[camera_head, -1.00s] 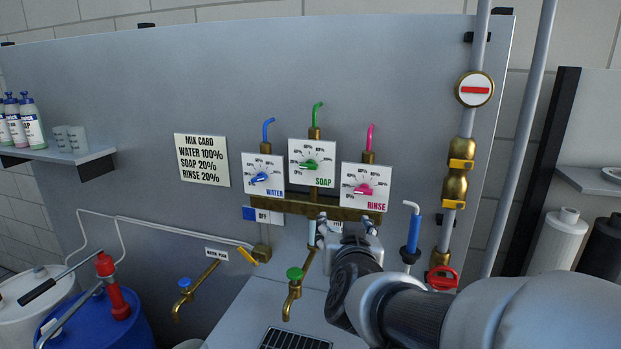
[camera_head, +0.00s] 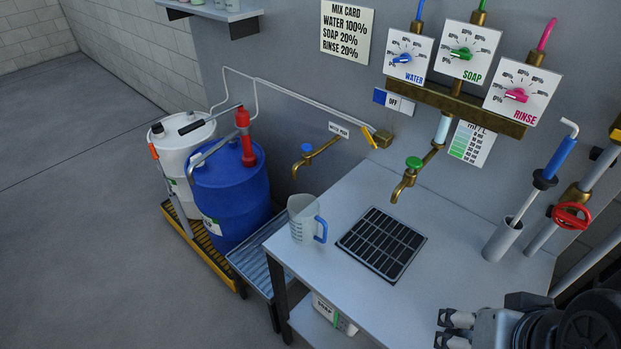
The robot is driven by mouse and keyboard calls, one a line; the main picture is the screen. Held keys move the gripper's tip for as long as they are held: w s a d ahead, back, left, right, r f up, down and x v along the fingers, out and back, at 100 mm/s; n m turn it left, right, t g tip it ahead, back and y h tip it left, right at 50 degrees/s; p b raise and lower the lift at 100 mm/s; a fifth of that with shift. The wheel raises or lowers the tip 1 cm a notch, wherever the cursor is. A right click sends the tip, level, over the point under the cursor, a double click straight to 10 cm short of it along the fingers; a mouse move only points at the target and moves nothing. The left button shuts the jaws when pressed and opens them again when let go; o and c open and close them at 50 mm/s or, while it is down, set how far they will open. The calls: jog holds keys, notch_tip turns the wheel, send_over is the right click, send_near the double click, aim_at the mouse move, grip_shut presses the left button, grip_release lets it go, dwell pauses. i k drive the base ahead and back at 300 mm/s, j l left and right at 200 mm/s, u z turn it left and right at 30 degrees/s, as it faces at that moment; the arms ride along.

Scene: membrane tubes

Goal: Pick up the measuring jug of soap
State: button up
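A clear measuring jug (camera_head: 302,222) with a blue handle stands upright on the left part of the grey bench, left of the black drain grate. Its handle points right. Dark graduation marks show on its side; I cannot tell what is inside it. My gripper (camera_head: 454,329) is at the lower right, near the bench's right front, well away from the jug. Its two fingers look apart with nothing between them.
The drain grate (camera_head: 382,244) lies below a green-handled brass tap (camera_head: 408,178). A blue-handled tap (camera_head: 310,155) is behind the jug. A blue drum (camera_head: 230,185) and white drum (camera_head: 181,150) stand left. A grey holder (camera_head: 502,240) stands at the bench's right.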

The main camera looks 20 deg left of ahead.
aim_at(303, 211)
jog(key=u, duration=1.05)
jog(key=i+j+z, duration=0.65)
jog(key=i+j, duration=0.2)
jog(key=j, duration=0.1)
